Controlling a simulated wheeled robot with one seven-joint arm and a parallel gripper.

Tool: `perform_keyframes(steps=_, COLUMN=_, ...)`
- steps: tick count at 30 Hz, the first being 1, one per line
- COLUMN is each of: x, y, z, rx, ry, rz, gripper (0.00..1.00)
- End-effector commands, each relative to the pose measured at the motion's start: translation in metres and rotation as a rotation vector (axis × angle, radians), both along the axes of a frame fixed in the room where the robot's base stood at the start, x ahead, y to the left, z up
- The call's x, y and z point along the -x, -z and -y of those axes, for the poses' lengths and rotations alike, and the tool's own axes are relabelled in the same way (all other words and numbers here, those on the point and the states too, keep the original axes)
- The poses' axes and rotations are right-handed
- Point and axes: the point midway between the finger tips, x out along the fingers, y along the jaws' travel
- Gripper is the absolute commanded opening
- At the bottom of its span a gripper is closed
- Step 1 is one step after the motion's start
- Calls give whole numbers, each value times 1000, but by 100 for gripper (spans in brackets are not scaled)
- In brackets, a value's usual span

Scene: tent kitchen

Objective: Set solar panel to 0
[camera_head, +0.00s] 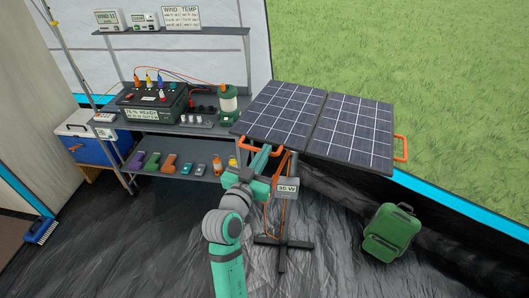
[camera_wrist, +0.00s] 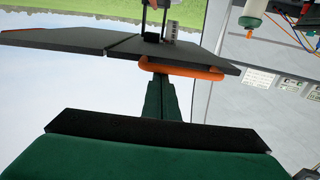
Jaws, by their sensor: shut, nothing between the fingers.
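The solar panel (camera_head: 352,127) is a pair of dark gridded sheets on a stand, with an orange handle (camera_head: 401,148) at its right edge. A second orange handle (camera_wrist: 195,71) at the near edge shows in the wrist view, where the panel (camera_wrist: 60,38) appears nearly edge-on. A small display (camera_head: 287,188) on the stand reads 35 W. My gripper (camera_head: 264,154) is at the panel's left near edge, fingers shut and empty. In the wrist view my fingertips (camera_wrist: 160,80) overlap the orange handle; whether they touch it I cannot tell.
A shelf unit (camera_head: 180,131) with a power station (camera_head: 152,104), a lantern (camera_head: 228,100) and several small items stands left of the panel. A green backpack (camera_head: 390,232) sits on the floor at right. The stand's dark foot (camera_head: 283,246) is on the floor. Floor at front left is clear.

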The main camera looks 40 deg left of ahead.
Motion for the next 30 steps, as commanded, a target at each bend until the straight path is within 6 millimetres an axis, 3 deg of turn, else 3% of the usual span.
perform_keyframes(steps=1, x=-1, y=15, z=-1, rx=17, ry=1, rz=-29, gripper=0)
perform_keyframes(steps=4, x=-1, y=10, z=-1, rx=14, ry=1, rz=-27, gripper=0)
perform_keyframes(steps=14, x=-7, y=-38, z=-1, rx=0, ry=3, rz=-4, gripper=0)
perform_keyframes(steps=30, x=73, y=-27, z=23, rx=2, ry=1, rz=-2, gripper=0)
